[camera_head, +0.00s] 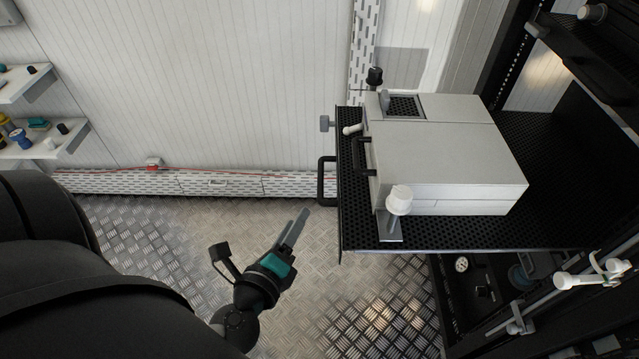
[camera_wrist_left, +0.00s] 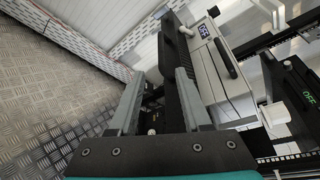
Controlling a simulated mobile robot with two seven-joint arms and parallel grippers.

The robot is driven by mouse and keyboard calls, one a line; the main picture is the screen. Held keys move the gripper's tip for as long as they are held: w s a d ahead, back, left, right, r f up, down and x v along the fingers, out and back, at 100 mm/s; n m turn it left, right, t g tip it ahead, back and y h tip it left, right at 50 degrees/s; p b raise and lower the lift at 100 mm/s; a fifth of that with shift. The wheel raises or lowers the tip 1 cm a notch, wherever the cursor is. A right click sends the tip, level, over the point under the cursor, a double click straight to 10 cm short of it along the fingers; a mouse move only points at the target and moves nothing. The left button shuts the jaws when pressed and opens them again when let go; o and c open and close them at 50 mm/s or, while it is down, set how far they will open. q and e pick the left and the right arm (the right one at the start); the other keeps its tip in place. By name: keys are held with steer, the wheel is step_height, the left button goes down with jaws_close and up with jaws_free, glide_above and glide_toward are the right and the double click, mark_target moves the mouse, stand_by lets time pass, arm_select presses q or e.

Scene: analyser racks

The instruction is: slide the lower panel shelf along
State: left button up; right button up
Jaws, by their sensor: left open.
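A black perforated shelf (camera_head: 420,232) sticks out from the rack on the right, carrying a pale grey box-shaped unit (camera_head: 450,155). A black bar handle (camera_head: 327,181) is on the shelf's left end. I cannot tell for sure whether this is the lower panel shelf. My left gripper (camera_head: 298,224) is below and left of the handle in the head view, apart from it. Its jaws are open and empty. In the left wrist view, the gripper's two fingers (camera_wrist_left: 157,98) point toward the shelf's end, with the grey unit (camera_wrist_left: 215,85) beyond. My right gripper is not in view.
Another black shelf (camera_head: 600,60) is higher in the rack at upper right. Dark panels with knobs and white fittings (camera_head: 590,277) lie below the shelf. Small wall shelves (camera_head: 40,140) hold bottles at left. The metal floor (camera_head: 170,235) between is clear.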

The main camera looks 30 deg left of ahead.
mark_target(320, 178)
arm_select(q)
steer(key=b+x, duration=0.1)
steer(key=x, duration=1.2)
steer(key=shift+w+a, duration=0.1)
steer(key=shift+w, duration=0.35)
steer(key=shift+w+a+f, duration=0.15)
steer(key=shift+w, duration=0.5)
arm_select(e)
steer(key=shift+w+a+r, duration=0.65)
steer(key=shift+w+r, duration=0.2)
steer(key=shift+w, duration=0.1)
arm_select(q)
jaws_close()
